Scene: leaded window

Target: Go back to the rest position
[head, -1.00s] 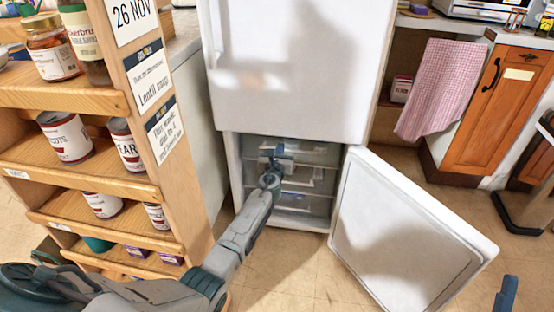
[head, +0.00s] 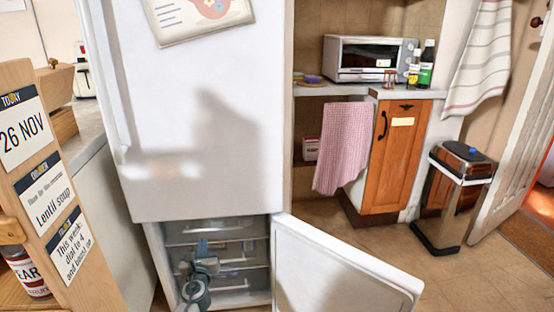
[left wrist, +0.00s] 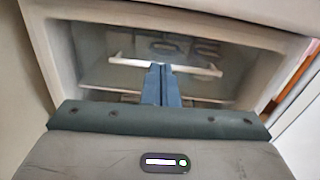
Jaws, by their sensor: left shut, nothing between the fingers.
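My left gripper (head: 201,247) shows at the bottom of the head view, in front of the open lower compartment (head: 178,229) of the white fridge (head: 205,130). In the left wrist view its two blue fingers (left wrist: 158,82) are together with nothing between them, pointing at the compartment's drawers (left wrist: 100,75). I cannot tell exactly how far the fingertips are from the drawers. The lower door (head: 335,275) stands swung open to the right. My right gripper is not in the head view now.
A wooden shelf unit (head: 42,170) with note cards stands close on the left. To the right are an orange cabinet (head: 396,165), a pink checked towel (head: 337,145) and a bin (head: 452,200). The tiled floor (head: 470,270) at the lower right is clear.

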